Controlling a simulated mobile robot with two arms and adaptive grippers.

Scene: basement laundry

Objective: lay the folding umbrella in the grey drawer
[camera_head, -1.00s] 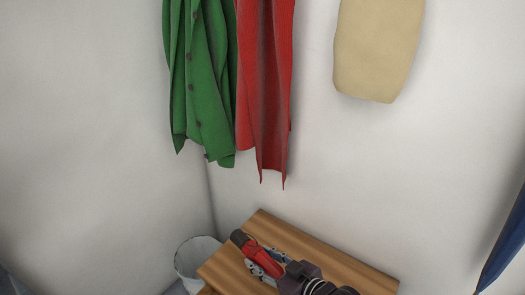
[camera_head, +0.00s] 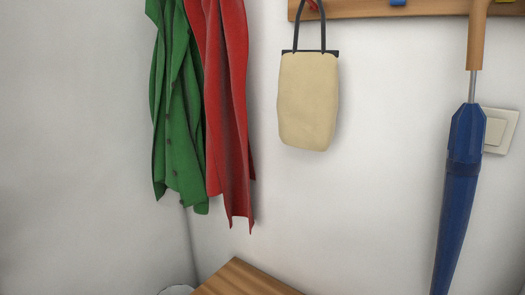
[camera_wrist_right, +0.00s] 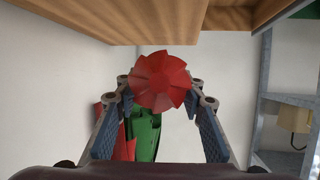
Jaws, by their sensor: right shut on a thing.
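The folding umbrella (camera_wrist_right: 161,81) is red and shows end-on in the right wrist view, its pleated end toward the camera. My right gripper (camera_wrist_right: 160,94) is shut on it, with one finger on each side. In the head view, neither the folding umbrella nor my right gripper shows now. My left gripper is in neither view. I cannot make out the grey drawer in these frames.
A wooden top (camera_head: 248,280) shows at the bottom of the head view; a wooden board (camera_wrist_right: 150,22) is close above the umbrella in the wrist view. Green coat (camera_head: 180,120), red garment (camera_head: 228,110), cream bag (camera_head: 308,100) and long blue umbrella (camera_head: 458,190) hang along the wall.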

